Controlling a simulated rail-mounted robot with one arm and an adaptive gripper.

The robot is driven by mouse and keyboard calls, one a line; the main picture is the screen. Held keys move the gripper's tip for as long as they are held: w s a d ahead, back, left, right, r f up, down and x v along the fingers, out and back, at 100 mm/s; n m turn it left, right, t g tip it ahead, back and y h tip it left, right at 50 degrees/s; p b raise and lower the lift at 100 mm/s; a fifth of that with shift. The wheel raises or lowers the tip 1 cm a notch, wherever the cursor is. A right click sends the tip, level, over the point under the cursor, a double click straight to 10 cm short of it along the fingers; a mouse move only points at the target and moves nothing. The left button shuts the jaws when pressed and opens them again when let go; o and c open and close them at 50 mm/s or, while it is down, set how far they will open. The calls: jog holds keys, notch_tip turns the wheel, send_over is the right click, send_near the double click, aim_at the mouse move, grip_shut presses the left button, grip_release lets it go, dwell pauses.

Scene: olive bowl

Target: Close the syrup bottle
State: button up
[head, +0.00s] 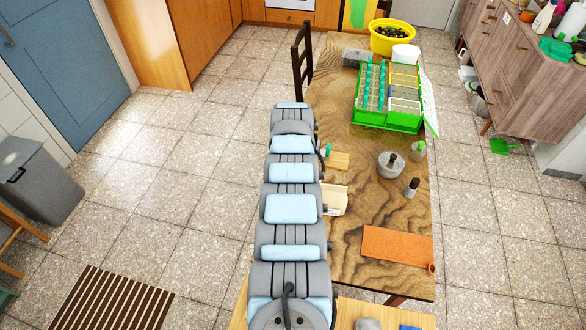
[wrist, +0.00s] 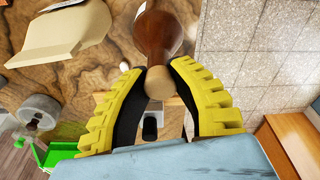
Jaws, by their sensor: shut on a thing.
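The syrup bottle (wrist: 164,32) seems to be the brown, glossy one at the top of the wrist view, its neck towards me. A round tan stopper (wrist: 158,84) lines up with the neck and covers its mouth. I cannot tell whether it is seated or just in front of it. My gripper (wrist: 158,70) has yellow ribbed fingers with black pads, closed around the stopper close to the neck. In the head view my arm hides the gripper, and I cannot make out this bottle there.
The wooden table (head: 360,225) holds a grey lidded pot (head: 391,166), a dark small bottle (head: 411,188), a green-capped bottle (head: 418,150), a cream holder (head: 334,199), an orange mat (head: 397,246) and a green crate (head: 389,122). Tiled floor lies beyond the table's edges.

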jog(key=o, duration=1.3)
jog(key=shift+r, duration=0.15)
jog(key=shift+r+p, duration=2.75)
jog(key=shift+r, duration=0.2)
jog(key=shift+f, duration=0.1)
